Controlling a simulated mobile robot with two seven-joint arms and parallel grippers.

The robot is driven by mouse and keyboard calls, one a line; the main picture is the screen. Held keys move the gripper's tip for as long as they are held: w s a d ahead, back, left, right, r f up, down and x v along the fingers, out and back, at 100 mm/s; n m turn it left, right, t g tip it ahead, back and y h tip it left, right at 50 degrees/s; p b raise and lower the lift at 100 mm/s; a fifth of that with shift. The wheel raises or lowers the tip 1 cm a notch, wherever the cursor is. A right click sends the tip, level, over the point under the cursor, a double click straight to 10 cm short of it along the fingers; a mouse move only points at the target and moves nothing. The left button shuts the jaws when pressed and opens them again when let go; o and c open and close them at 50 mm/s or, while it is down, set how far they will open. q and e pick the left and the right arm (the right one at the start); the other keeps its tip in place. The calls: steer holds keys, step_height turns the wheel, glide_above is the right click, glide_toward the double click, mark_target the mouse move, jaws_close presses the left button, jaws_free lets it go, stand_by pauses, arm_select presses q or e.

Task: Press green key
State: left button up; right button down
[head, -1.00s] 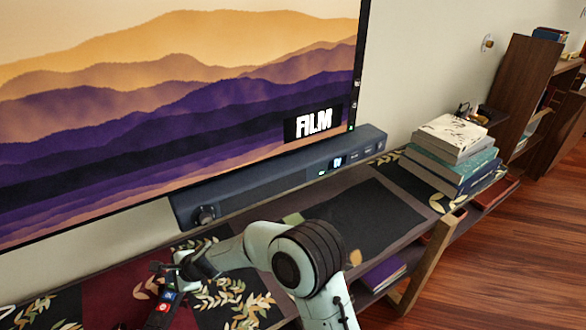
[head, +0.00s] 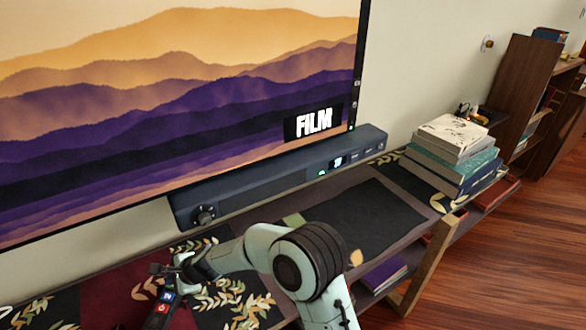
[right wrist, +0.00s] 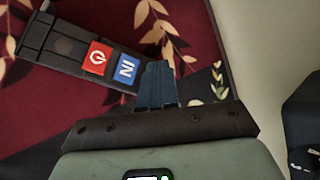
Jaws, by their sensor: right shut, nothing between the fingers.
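A dark remote (right wrist: 68,45) lies on the patterned shelf top. It shows a red key (right wrist: 97,57) with a white power mark and a blue key (right wrist: 126,69) with white marks. The remote also shows small at the lower left of the head view (head: 156,318). I see no green key on it; the stretch beyond the blue key is behind my right gripper (right wrist: 158,66). That gripper is shut and empty, its fingertips beside the blue key. I cannot tell whether they touch the remote. My left gripper is out of view.
A long dark soundbar (head: 265,185) with a knob, small display and green light stands behind the shelf top. A large screen (head: 170,110) reading FILM is above. Stacked books (head: 450,160) stand at the right. The shelf top's middle right is bare.

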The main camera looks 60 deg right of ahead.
steer(key=shift+f+b, duration=0.35)
stand_by(0.4)
steer(key=shift+r+p, duration=0.75)
steer(key=shift+r, duration=0.1)
step_height(320, 180, up, 6)
steer(key=p, duration=0.5)
steer(key=shift+p, duration=0.4)
